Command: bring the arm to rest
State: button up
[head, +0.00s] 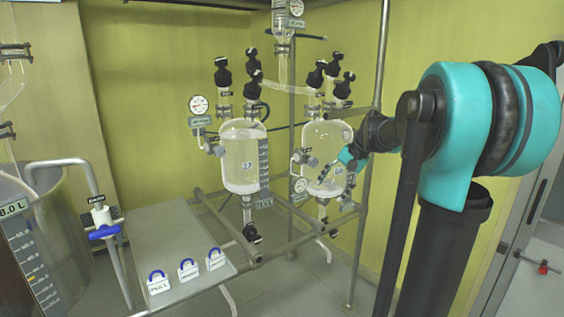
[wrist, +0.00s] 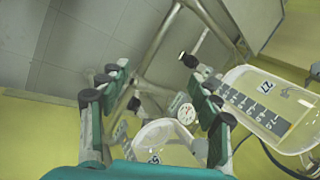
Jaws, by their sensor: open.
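My arm, teal and black, reaches in from the right in the head view, with its gripper (head: 326,170) in front of the right glass reactor (head: 322,135). That wrist view is tilted. It shows a glass vessel (wrist: 165,138) and a pressure gauge (wrist: 185,110) beyond the fingers. I cannot tell whether the gripper touches the right reactor.
The left glass reactor (head: 241,170) hangs in a metal pipe frame (head: 287,211). A grey bench (head: 172,238) carries several white tags with blue handles (head: 188,270). A large tank (head: 35,240) and a blue-handled valve (head: 103,232) are at left. Open floor lies below the frame.

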jog(key=s+d+f+n+t+h, duration=0.1)
jog(key=s+f+n+h, duration=0.4)
jog(key=s+f, duration=1.7)
jog(key=s+d+n, duration=0.1)
jog(key=s, duration=0.1)
jog(key=shift+s+d+f+t, duration=0.3)
jog(key=shift+d+t, duration=0.05)
jog(key=shift+t, duration=0.05)
